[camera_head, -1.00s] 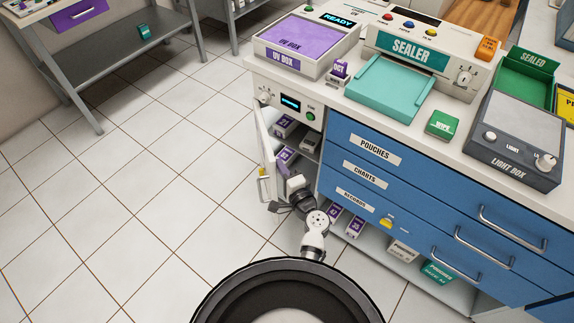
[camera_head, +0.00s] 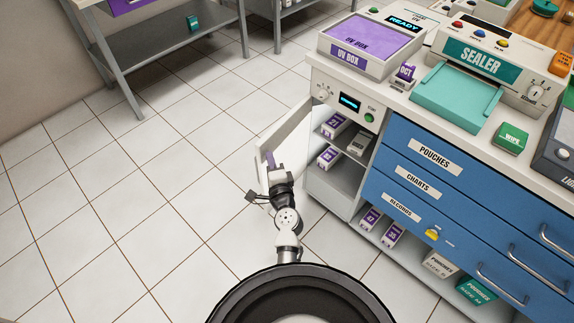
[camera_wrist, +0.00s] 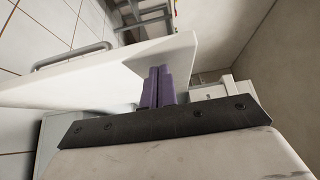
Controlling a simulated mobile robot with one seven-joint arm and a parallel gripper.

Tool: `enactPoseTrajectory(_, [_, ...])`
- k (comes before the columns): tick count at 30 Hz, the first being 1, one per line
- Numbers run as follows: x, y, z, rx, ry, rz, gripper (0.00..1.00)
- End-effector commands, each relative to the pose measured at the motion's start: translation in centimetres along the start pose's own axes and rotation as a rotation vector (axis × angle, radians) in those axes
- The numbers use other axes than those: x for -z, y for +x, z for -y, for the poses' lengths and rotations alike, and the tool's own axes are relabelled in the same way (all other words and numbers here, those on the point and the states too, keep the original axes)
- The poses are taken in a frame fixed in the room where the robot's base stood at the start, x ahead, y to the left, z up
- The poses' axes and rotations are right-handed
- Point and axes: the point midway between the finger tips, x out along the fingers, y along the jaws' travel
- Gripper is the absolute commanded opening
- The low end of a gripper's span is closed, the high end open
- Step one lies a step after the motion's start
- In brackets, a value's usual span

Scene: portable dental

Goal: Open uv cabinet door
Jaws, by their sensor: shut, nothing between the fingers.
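The UV cabinet's white door (camera_head: 288,138) stands wide open, swung out to the left of the cabinet (camera_head: 340,194). Its shelves show, with purple-labelled boxes (camera_head: 335,125) on them. My gripper (camera_head: 270,160) is at the door's free edge, outside the cabinet. In the wrist view the purple fingers (camera_wrist: 158,86) are together and overlap the white door panel (camera_wrist: 100,82); nothing is between them. Whether they touch the panel is unclear. A grey bar handle (camera_wrist: 72,55) shows on the door's far side.
The UV box (camera_head: 368,45) and the sealer (camera_head: 480,65) stand on the counter above. Blue drawers (camera_head: 425,165) are right of the cabinet, with boxes on a low shelf beneath. Tiled floor on the left is clear up to a grey rack (camera_head: 170,50).

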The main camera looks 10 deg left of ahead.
Motion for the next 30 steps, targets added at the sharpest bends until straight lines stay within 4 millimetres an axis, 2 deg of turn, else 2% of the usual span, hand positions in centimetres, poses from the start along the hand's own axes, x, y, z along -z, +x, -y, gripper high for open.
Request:
enactPoseTrajectory(3, [-1.5, 1.5, 0.2, 0.0, -0.001, 0.003, 0.0])
enactPoseTrajectory(12, [-3.3, 3.5, 0.1, 0.0, -0.001, 0.001, 0.0])
enactPoseTrajectory(30, [-3.5, 3.9, 0.0, 0.0, 0.001, 0.0, 0.0])
